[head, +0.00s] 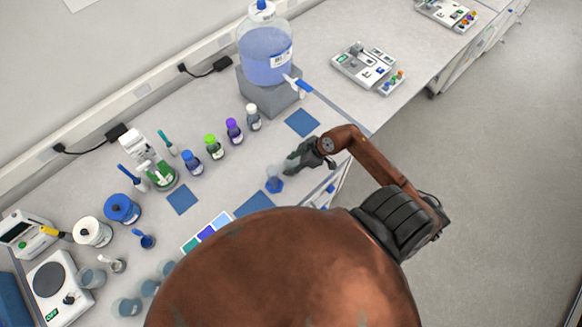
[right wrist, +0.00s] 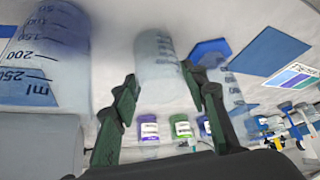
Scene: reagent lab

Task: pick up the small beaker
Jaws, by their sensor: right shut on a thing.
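A small clear beaker (head: 274,172) is at the fingertips of my right gripper (head: 293,164), near the front edge of the bench. In the right wrist view the small beaker (right wrist: 157,60) shows as pale, see-through glass between the two dark green fingers of the right gripper (right wrist: 160,88). The right gripper is shut on the beaker. I cannot tell whether its base touches the bench. My left gripper is not in view.
Several small bottles, including a purple-capped one (head: 234,130), stand behind the gripper. A large carboy (head: 265,55) sits on a grey block. Blue mats (head: 302,122) lie on the bench. A large graduated vessel (right wrist: 45,60) is close in the wrist view.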

